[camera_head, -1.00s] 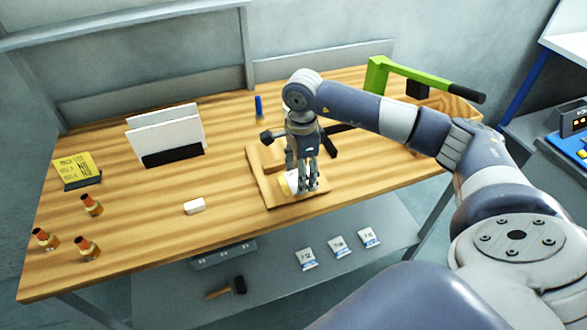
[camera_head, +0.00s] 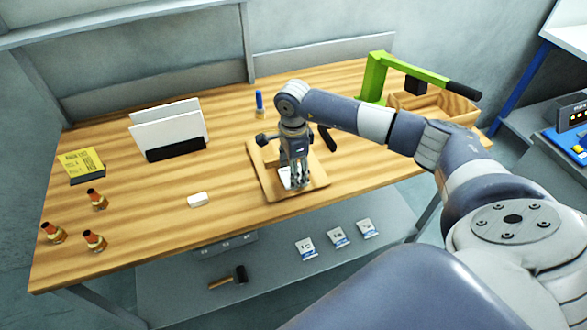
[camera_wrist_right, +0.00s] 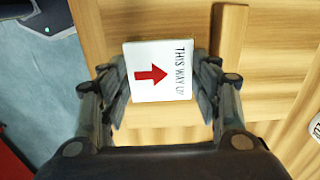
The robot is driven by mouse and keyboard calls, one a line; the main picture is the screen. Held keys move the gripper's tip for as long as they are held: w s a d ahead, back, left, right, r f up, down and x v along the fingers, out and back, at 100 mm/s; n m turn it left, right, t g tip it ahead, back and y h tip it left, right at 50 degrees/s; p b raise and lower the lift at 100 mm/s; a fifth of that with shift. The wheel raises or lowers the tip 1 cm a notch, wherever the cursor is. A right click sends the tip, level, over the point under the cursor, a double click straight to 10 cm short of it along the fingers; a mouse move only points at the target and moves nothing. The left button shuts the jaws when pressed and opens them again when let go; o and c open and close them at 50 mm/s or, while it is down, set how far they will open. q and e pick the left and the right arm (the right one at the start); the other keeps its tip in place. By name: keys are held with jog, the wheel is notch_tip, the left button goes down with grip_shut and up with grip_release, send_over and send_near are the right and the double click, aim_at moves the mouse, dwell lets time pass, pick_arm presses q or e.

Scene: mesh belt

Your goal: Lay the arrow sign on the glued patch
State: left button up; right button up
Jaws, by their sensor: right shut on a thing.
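The arrow sign (camera_wrist_right: 160,88) is a white square with a red arrow and the words "THIS WAY UP". My right gripper (camera_wrist_right: 160,95) is shut on it, with a finger along each side edge. In the head view the right gripper (camera_head: 299,182) points down over the wooden board (camera_head: 313,186), and a white bit of the sign (camera_head: 284,176) shows beside its fingers. I cannot tell whether the sign touches the board. The glued patch cannot be made out; the sign and gripper may cover it. My left gripper is not in view.
A white block (camera_head: 198,199) lies left of the board, and a rack with white panels (camera_head: 170,128) stands behind. Several orange-tipped bottles (camera_head: 96,199) stand at left. A green lever press (camera_head: 376,77) and a wooden tray (camera_head: 437,104) are at right.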

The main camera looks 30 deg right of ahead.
jog(key=o, duration=1)
jog(key=shift+c, duration=0.2)
jog(key=shift+r, duration=0.15)
notch_tip(320, 180, up, 12)
jog(key=b, duration=0.3)
jog(key=shift+b, duration=0.35)
